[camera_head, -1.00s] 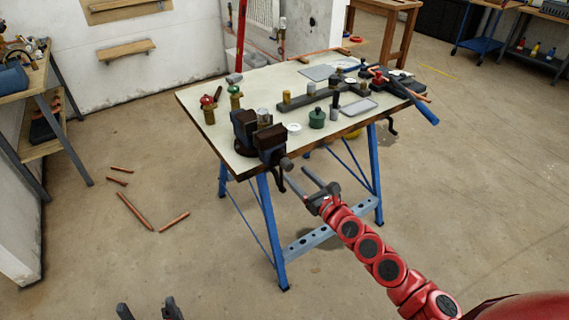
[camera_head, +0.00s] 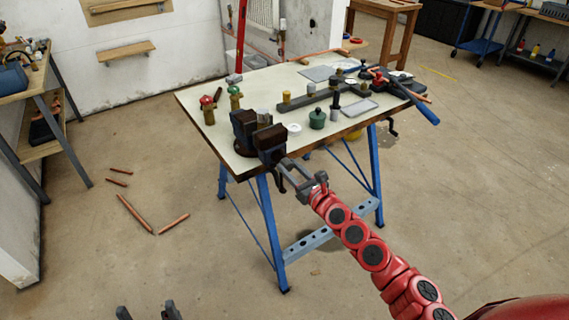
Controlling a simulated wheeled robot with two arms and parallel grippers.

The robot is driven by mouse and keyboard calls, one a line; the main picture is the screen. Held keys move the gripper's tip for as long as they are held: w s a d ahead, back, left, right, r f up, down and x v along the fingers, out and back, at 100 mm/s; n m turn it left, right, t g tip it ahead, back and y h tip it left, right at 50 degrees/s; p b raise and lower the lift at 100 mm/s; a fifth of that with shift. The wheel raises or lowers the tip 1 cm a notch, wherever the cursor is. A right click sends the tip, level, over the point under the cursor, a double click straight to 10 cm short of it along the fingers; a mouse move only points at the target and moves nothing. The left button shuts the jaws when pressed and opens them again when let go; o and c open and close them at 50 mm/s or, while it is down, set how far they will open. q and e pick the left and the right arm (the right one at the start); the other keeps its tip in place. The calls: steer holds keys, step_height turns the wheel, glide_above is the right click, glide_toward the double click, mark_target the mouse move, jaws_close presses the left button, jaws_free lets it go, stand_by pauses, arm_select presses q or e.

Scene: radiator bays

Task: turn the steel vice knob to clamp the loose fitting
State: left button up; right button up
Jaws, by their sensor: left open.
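The dark vice (camera_head: 246,130) is mounted at the near left corner of the workbench, its front jaw (camera_head: 270,141) facing me. A small brass and grey fitting (camera_head: 264,117) shows upright at the vice, between or just behind its jaws; I cannot tell whether they touch it. The steel vice knob sits at the vice's front, mostly covered by my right gripper (camera_head: 291,174). Its two fingers are apart, one on each side of the knob; whether they press on it is unclear. My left gripper (camera_head: 148,312) is open and empty at the bottom edge, far from the bench.
Copper pipes (camera_head: 135,212) lie on the floor at left. A side table (camera_head: 45,100) stands far left.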

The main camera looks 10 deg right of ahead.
jaws_close()
